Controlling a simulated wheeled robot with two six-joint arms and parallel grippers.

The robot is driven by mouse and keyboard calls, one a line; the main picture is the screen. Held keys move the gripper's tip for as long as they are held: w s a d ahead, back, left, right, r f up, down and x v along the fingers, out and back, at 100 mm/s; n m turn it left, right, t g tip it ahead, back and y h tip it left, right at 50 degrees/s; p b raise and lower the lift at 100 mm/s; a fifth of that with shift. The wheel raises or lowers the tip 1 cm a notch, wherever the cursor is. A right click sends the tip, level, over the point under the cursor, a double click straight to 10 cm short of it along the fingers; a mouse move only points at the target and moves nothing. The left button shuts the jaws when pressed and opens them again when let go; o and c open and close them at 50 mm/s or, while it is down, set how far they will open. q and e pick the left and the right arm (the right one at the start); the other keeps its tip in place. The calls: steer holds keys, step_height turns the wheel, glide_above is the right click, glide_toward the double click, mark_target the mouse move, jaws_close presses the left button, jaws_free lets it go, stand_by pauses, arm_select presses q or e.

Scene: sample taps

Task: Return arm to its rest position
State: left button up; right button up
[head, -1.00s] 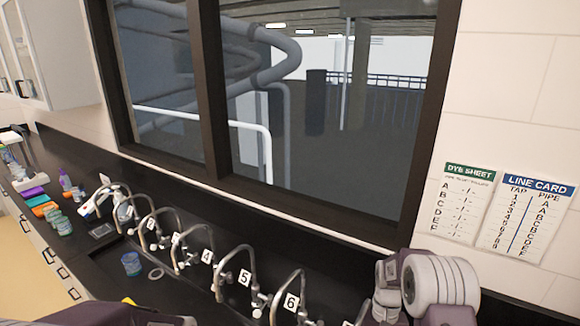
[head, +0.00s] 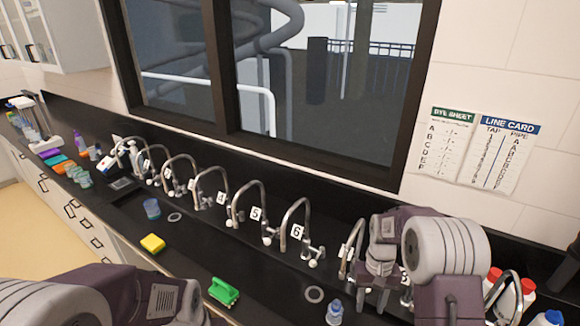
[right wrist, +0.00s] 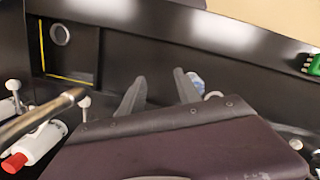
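My right arm comes in at the lower right of the head view, over the counter (head: 190,240) in front of the row of taps. Its gripper is largely hidden there behind the arm. In the right wrist view my right gripper (right wrist: 160,76) has its two fingers apart with nothing held between them. A pale blue item shows just beyond the right finger. In the head view my left arm fills the bottom left corner; its gripper is out of the frame.
Curved numbered taps (head: 252,215) line the counter's back. A yellow sponge (head: 152,243), green brush (head: 224,291), blue cup (head: 152,208) and small bottle (head: 334,312) stand or lie in front. White bottles with red caps (head: 527,297) are at right. A line card (head: 498,155) hangs on the wall.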

steer(key=s+a+f+t+b, duration=0.1)
steer(key=s+a+f+b, duration=0.1)
steer(key=s, duration=0.5)
steer(key=s+a+f+n+t+b, duration=0.1)
steer(key=s+a+t+b, duration=0.1)
steer(key=s+b, duration=0.2)
steer(key=shift+s+f, duration=0.4)
steer(key=shift+s, duration=0.95)
